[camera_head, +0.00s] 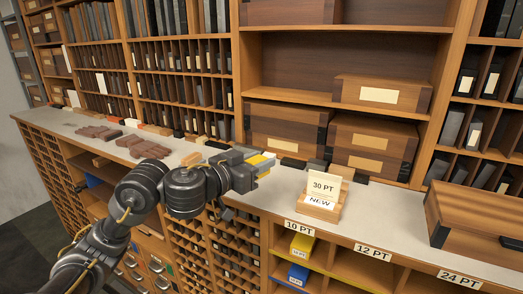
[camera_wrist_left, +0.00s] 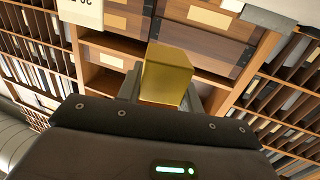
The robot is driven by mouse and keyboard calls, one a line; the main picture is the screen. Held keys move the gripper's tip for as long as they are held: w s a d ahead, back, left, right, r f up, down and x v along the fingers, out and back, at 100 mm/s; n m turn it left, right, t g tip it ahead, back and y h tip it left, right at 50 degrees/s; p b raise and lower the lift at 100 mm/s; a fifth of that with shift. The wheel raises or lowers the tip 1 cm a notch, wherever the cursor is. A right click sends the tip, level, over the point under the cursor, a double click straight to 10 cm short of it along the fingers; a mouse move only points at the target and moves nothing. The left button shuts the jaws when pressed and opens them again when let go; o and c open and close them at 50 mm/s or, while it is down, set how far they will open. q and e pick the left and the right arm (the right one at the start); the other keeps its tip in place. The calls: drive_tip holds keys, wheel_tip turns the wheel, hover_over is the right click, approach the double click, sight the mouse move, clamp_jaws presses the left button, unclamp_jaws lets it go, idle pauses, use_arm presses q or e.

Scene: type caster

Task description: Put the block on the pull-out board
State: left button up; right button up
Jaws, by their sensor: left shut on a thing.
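My left gripper (camera_head: 264,163) is shut on a yellow block (camera_head: 263,157), held above the counter near its middle. In the left wrist view the block (camera_wrist_left: 166,75) stands up between the fingers, its broad yellow face toward the camera. I cannot clearly pick out the pull-out board; no board is plainly seen drawn out from the cabinet front. My right gripper is not in view.
The grey counter (camera_head: 387,212) carries a 30 PT NEW card on a wooden stand (camera_head: 322,203), a wooden case (camera_head: 475,222) at right and brown blocks (camera_head: 150,150) at left. Labelled compartments below hold a yellow box (camera_head: 302,246) and a blue box (camera_head: 298,274).

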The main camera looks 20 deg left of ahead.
use_arm(q)
drive_tip(key=s+f+b, duration=0.1)
drive_tip(key=s+f, duration=0.3)
drive_tip(key=f, duration=0.5)
drive_tip(key=s+a+f+h+b, duration=0.1)
drive_tip(key=s+f, duration=0.4)
drive_tip(key=f, duration=0.4)
drive_tip(key=s+a+f+m+b, duration=0.1)
drive_tip(key=s+f, duration=0.3)
drive_tip(key=f, duration=0.4)
drive_tip(key=shift+s+a+f+b, duration=0.15)
drive_tip(key=shift+s+f+b, duration=0.2)
drive_tip(key=shift+b, duration=0.2)
